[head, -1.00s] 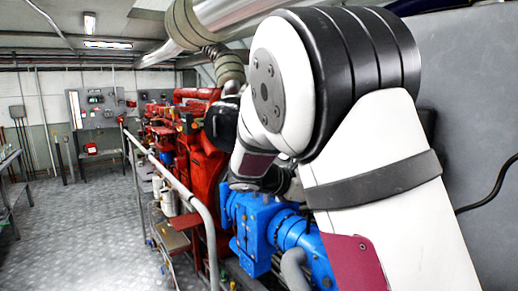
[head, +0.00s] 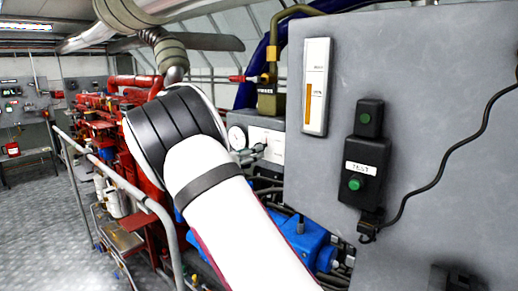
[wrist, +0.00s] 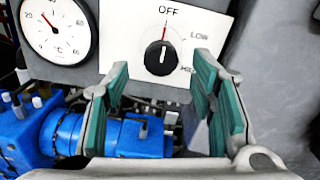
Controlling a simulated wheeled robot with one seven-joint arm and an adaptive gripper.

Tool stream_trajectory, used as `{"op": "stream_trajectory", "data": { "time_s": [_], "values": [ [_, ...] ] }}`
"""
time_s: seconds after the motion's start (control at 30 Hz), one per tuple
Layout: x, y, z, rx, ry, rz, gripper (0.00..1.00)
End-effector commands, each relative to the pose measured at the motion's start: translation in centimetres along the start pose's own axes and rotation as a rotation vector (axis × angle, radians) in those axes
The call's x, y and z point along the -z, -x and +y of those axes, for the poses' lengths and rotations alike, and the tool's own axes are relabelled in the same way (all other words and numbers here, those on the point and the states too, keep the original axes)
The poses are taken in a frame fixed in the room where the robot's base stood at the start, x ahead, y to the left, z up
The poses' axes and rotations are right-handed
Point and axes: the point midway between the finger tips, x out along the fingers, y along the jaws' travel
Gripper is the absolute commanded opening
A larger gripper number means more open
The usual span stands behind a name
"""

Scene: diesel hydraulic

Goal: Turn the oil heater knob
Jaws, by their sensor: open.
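The oil heater knob is a round black knob (wrist: 160,58) on a white plate (wrist: 190,22) marked OFF, LOW and HIGH. Its pointer is up towards OFF. In the wrist view my gripper (wrist: 159,68) is open, with green-padded fingers either side of the knob's lower part in the picture. No finger visibly touches the knob, and the exact gap in depth cannot be told. In the head view the white plate (head: 270,138) shows beyond my arm, and my gripper (head: 254,152) is small in front of it, largely hiding the knob.
A round gauge (wrist: 57,28) sits left of the plate. Blue machinery (wrist: 95,132) lies below. A large grey cabinet (head: 430,90) with a black switch box (head: 366,165) and hanging cable stands at right. A railing (head: 110,178) runs along the left, with open floor beyond.

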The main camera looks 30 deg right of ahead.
Motion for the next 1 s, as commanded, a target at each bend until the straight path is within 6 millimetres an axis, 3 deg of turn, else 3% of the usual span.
{"op": "stream_trajectory", "data": {
  "time_s": [0.1, 0.3, 0.7, 0.9, 1.0],
  "values": [
    [0.0, -2.2, -0.1, 0.002, 0.000, -0.001, 0.51],
    [0.0, -4.3, 0.0, 0.000, 0.000, 0.000, 0.51],
    [0.0, -4.9, 0.0, 0.000, -0.001, 0.000, 0.51],
    [0.0, -4.9, 0.0, 0.000, -0.001, 0.000, 0.06],
    [0.0, -4.9, 0.0, 0.000, -0.001, 0.000, 0.02]
  ]
}}
